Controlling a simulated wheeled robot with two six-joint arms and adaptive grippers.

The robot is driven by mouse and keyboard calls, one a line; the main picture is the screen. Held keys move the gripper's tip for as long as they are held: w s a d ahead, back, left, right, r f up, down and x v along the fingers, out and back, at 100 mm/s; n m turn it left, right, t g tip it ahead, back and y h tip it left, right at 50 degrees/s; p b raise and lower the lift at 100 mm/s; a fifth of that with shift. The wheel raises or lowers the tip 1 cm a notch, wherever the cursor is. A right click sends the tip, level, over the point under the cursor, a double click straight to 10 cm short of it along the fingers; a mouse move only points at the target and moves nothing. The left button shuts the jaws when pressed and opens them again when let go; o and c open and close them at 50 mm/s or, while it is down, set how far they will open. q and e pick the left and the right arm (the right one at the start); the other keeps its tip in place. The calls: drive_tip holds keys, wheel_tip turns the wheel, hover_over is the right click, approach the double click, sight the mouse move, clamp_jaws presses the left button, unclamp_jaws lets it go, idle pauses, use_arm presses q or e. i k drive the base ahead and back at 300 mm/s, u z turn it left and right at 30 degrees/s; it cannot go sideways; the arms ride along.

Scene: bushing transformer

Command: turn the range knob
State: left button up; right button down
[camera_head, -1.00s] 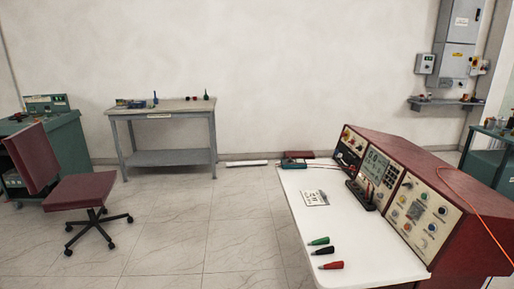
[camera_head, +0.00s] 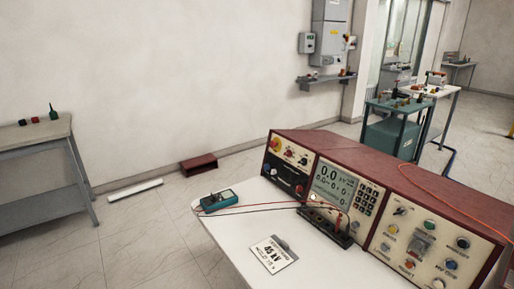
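A red console (camera_head: 440,184) with cream control panels stands on a white table (camera_head: 215,230). Its left panel has small knobs (camera_head: 289,153) beside a yellow-and-red button (camera_head: 275,144). Its middle panel has a lit display (camera_head: 333,184) and a keypad. Its right panel (camera_head: 425,240) has a dark knob (camera_head: 399,211) at the upper left and several coloured buttons and knobs. A teal multimeter (camera_head: 216,201) with red and black leads lies on the table; its dial is too small to read. I cannot tell which knob is the range knob. Neither gripper is in view.
A "45 kV" card (camera_head: 273,255) lies on the table. A black terminal block (camera_head: 325,225) stands before the display. A grey workbench (camera_head: 40,165) is at left. A red box (camera_head: 198,165) and white bar (camera_head: 135,190) lie on the floor.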

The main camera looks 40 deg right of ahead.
sight(304, 162)
drive_tip(key=i, duration=2.75)
drive_tip(key=z, duration=3.15)
